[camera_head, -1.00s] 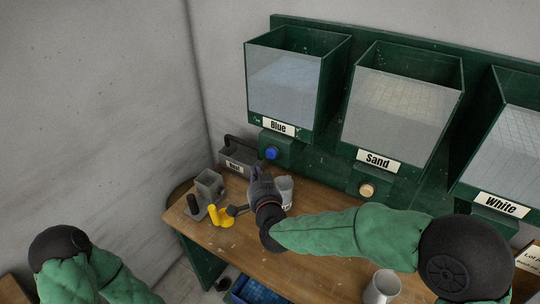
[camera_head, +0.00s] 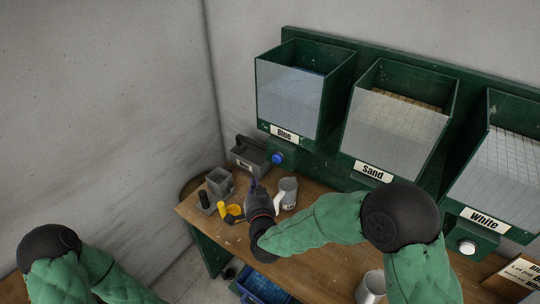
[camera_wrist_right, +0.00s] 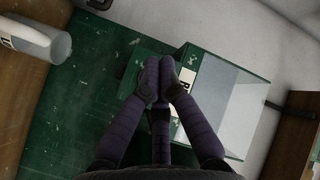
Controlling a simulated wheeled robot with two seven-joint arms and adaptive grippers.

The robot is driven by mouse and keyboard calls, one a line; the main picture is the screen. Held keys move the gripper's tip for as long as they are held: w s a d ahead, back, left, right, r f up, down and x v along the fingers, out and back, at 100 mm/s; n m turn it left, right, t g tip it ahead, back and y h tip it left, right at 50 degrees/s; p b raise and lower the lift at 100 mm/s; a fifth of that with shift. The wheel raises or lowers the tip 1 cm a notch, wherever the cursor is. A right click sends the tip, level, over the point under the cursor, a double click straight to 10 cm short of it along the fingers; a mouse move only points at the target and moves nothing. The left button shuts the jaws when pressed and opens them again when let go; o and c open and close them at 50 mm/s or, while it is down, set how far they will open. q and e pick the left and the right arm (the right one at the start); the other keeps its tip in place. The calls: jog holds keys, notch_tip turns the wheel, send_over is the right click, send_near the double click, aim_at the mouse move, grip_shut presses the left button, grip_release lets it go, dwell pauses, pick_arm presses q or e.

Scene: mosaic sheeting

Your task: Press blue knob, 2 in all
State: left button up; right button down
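The blue knob (camera_head: 278,158) sits on the green dispenser box below the Blue bin (camera_head: 289,100). It cannot be made out in the right wrist view, where my fingers cover the middle of the green dispenser (camera_wrist_right: 136,67). My right gripper (camera_head: 254,184) is in front of and below the knob in the head view, apart from it in the picture. In the wrist view its fingertips (camera_wrist_right: 167,70) are together with nothing visible between them. My left arm shows at the lower left of the head view, but its gripper is out of frame.
A jug (camera_head: 288,193) stands on the wooden table (camera_head: 310,262) beside my right gripper. Grey containers (camera_head: 219,180) and a yellow item (camera_head: 231,211) stand left of it. The Sand bin (camera_head: 392,125) and White bin (camera_head: 505,165) are to the right, with a cup (camera_head: 371,287) at the front.

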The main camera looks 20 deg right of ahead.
aim_at(277, 158)
jog(key=shift+f, duration=0.1)
dwell(0.3)
jog(key=w+d+b, duration=0.1)
jog(key=w+d, duration=0.4)
jog(key=d, duration=0.2)
jog(key=shift+w, duration=0.25)
dwell(0.3)
jog(key=shift+b, duration=0.3)
dwell(1.0)
jog(key=shift+w+d, duration=0.25)
